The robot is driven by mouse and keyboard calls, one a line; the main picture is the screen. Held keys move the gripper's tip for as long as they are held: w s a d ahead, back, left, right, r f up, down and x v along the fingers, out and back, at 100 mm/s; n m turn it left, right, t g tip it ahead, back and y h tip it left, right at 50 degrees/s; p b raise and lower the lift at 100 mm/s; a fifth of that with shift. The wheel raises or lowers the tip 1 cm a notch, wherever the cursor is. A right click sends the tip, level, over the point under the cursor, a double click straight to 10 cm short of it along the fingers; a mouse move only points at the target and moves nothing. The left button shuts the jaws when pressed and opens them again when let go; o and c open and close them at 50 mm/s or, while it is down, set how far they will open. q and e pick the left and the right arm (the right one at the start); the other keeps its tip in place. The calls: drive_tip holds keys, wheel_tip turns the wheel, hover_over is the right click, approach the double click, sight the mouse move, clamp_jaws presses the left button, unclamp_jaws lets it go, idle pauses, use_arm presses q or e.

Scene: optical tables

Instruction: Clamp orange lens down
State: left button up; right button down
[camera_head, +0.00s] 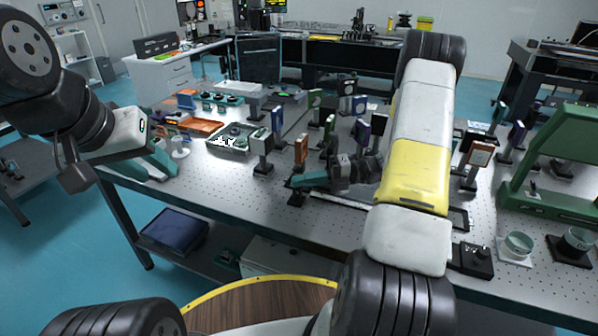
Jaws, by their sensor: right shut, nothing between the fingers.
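The orange lens (301,149) stands upright in its mount on the optical table, left of centre. Its dark base (297,199) is partly visible at the foot of its post. My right gripper (295,182) reaches in from the right with teal fingers shut and empty. Its tips are low beside the orange lens's post, just above the base; I cannot tell whether they touch it. My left gripper (164,178) is at the table's left edge, with its two teal fingers apart and nothing between them.
Several other mounted optics crowd the perforated table (250,207) around and behind the orange lens. A light green tray (213,147) and an orange tray (200,125) lie to the left. A green frame (560,150) stands at right. The table's front left is clear.

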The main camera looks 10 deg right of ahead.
drive_tip(key=shift+w+d+r, duration=0.35)
drive_tip(key=shift+w+d, duration=0.05)
drive_tip(key=shift+w, duration=0.2)
idle(0.6)
